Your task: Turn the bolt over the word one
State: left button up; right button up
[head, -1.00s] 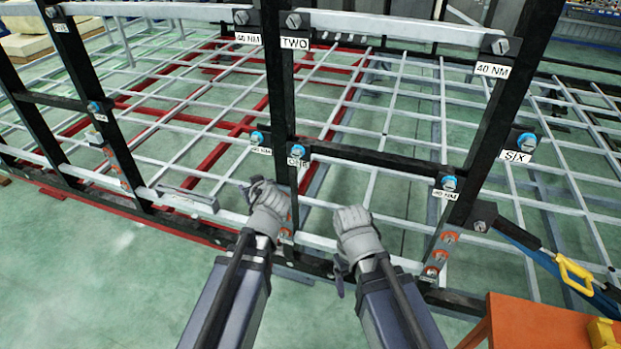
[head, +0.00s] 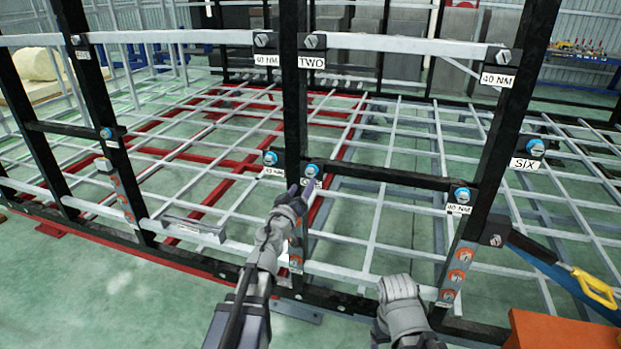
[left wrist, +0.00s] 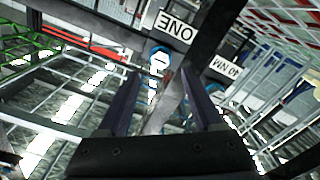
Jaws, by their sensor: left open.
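The bolt (head: 312,170) with the blue collar sits on the black frame, just above the ONE label, which my left gripper mostly hides in the head view. In the left wrist view the ONE label (left wrist: 176,27) appears upside down, and the blue bolt shows beside it between the fingers. My left gripper (head: 299,190) is open, its fingertips pointing up just below and left of the bolt. The same fingers show apart in the left wrist view (left wrist: 163,85), with no visible contact. My right gripper (head: 398,290) hangs low at the right, its fingers hidden.
Another blue bolt (head: 270,158) over a 40 NM label is close on the left. One more blue bolt (head: 462,195) sits at the crossbar's right end. The TWO label (head: 311,62) is higher on the post. An orange surface (head: 555,330) stands at lower right.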

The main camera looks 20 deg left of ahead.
aim_at(310, 174)
pick_arm(q)
jog(key=w, duration=0.7)
jog(key=shift+d, duration=0.1)
grip_shut()
dwell(0.3)
